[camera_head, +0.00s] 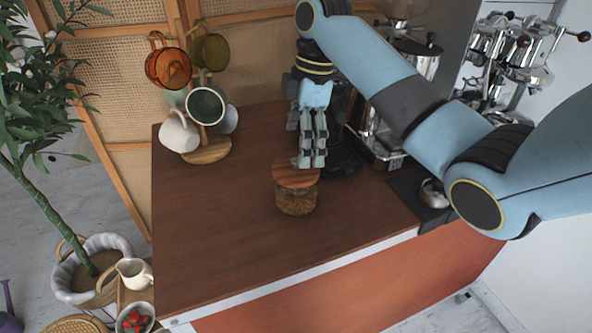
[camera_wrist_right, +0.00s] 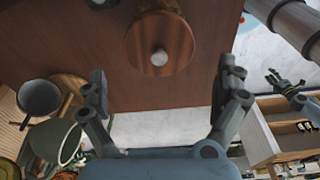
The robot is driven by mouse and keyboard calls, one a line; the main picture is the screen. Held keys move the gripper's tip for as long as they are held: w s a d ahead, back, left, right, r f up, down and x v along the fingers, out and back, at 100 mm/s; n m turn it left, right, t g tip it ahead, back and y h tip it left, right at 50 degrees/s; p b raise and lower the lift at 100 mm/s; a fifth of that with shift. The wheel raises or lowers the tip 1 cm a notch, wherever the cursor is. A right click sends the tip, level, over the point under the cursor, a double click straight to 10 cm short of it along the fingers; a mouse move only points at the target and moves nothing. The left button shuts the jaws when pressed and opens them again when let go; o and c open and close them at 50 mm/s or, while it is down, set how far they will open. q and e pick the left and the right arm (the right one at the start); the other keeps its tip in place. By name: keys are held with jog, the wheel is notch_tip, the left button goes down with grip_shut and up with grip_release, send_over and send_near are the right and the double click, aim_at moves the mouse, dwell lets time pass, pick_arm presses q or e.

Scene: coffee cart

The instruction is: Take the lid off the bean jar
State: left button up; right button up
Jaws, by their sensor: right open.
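The bean jar (camera_head: 296,200) stands upright on the brown counter, with dark beans visible through its glass. Its round wooden lid (camera_head: 294,176) is on top; in the right wrist view the lid (camera_wrist_right: 150,35) shows at top centre with a pale round knob (camera_wrist_right: 159,57). My right gripper (camera_head: 312,164) points down just above the lid, overlapping its back edge in the head view. In the right wrist view its fingers (camera_wrist_right: 162,92) are spread wide with nothing between them. What looks like my left gripper (camera_wrist_right: 279,80) shows small at the right edge of that view.
A mug tree (camera_head: 206,150) with several mugs stands at the back left. A coffee machine and grinder stand behind my right arm. A metal pitcher (camera_head: 434,193) sits on a dark mat at the right. The counter's front left (camera_head: 220,240) is clear.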

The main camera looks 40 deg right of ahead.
aim_at(297, 160)
jog(key=f, duration=0.3)
jog(key=f+p, duration=0.1)
jog(key=f, duration=0.1)
jog(key=shift+w+a+f, duration=0.2)
jog(key=shift+w+a, duration=0.05)
jog(key=shift+a, duration=0.15)
jog(key=c, duration=1)
